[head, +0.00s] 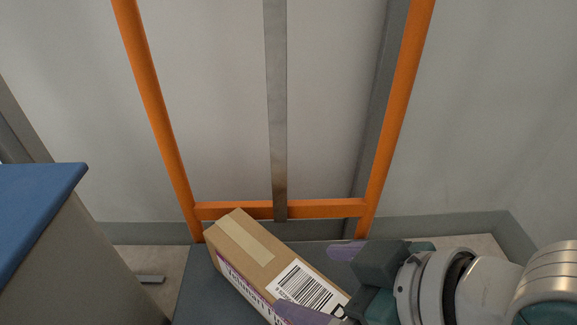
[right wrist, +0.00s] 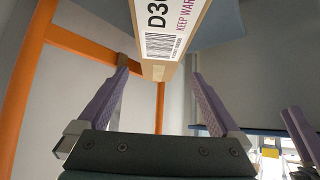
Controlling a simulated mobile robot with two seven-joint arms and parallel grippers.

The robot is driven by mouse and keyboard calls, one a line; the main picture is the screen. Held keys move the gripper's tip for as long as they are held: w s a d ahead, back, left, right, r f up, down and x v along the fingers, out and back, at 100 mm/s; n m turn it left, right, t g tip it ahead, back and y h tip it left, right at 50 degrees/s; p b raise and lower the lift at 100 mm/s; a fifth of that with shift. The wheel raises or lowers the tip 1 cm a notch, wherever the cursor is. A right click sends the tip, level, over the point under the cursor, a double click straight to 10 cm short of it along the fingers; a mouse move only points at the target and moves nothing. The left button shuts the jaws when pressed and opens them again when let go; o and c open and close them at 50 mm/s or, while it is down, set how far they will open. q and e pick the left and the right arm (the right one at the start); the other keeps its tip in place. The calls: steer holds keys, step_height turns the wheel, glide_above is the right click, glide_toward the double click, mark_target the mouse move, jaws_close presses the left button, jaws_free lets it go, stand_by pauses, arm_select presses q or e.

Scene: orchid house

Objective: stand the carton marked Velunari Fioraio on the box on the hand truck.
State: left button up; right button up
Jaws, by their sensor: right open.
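The brown carton (head: 258,252) is at the bottom centre of the head view, turned at an angle. It has tape on top, a barcode label on its near right end and partly readable lettering like "Velunari" on a side. It appears to rest on a flat blue-grey top (head: 197,287) in front of the hand truck's orange frame (head: 155,95). My right gripper (head: 322,282) is open at the carton's right end, one finger on each side. In the right wrist view the carton (right wrist: 168,22) shows between the spread fingers, with gaps. A purple finger at right, apparently my left gripper's (right wrist: 300,135), shows only partly.
A blue-topped cabinet or counter (head: 35,195) stands at the left of the head view. A grey wall (head: 215,100) is close behind the orange frame. Pale floor (head: 150,262) shows between the cabinet and the blue-grey top.

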steer(key=p+v, duration=0.1)
steer(key=v, duration=0.2)
steer(key=shift+s+r, duration=0.1)
steer(key=shift+r, duration=0.05)
steer(key=shift+s+r, duration=0.15)
steer(key=shift+s, duration=0.05)
arm_select(q)
step_height(320, 180, up, 2)
steer(key=shift+r, duration=0.1)
arm_select(e)
steer(key=s+d+r+m+g+h, duration=0.2)
steer(key=s+d+m+h, duration=0.4)
steer(key=s+d, duration=0.5)
steer(key=shift+s+d+r+m+g, duration=0.2)
steer(key=shift+d+r+m+g, duration=0.25)
steer(key=shift+d, duration=0.35)
steer(key=shift+a, duration=0.1)
arm_select(q)
steer(key=shift+d, duration=0.1)
